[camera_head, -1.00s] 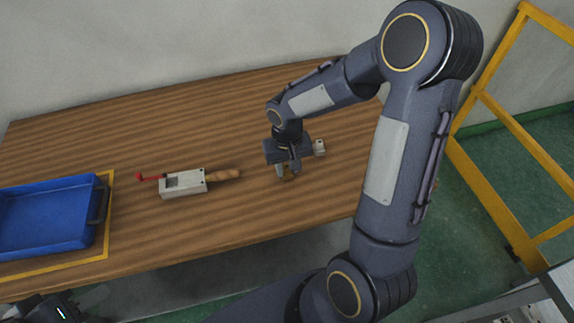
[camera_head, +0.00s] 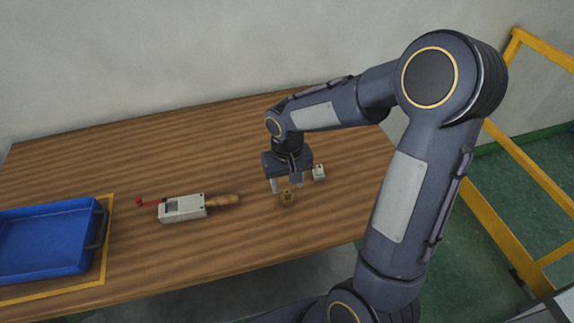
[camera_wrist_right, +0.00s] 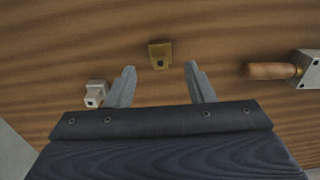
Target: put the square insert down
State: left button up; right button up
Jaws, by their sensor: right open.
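A small brass-coloured block with a dark hole, which looks like the square insert (camera_head: 287,198), sits on the wooden table. It also shows in the right wrist view (camera_wrist_right: 160,54), just beyond the fingertips and between their lines. My right gripper (camera_head: 287,184) is open and empty above and behind the block, its fingers apart and clear of it. Its two fingers also show in the wrist view (camera_wrist_right: 160,72). My left gripper is not in view.
A small pale grey block (camera_head: 319,173) stands close to the right of my gripper. A grey metal tool (camera_head: 183,209) with a wooden handle and red lever lies to the left. A blue tray (camera_head: 45,243) is at the far left. The back of the table is clear.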

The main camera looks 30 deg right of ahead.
aim_at(287, 192)
notch_tip(287, 192, up, 7)
jog(key=s+a+r+t+y, duration=0.2)
jog(key=s, duration=0.6)
jog(key=s+a+r+n+t+y, duration=0.1)
jog(key=s+a+r+t, duration=0.1)
jog(key=s, duration=0.7)
jog(key=shift+r+t+y, duration=0.15)
jog(key=shift+t+y, duration=0.25)
jog(key=shift+t, duration=0.4)
jog(key=shift+a, duration=0.1)
jog(key=shift+c, duration=0.2)
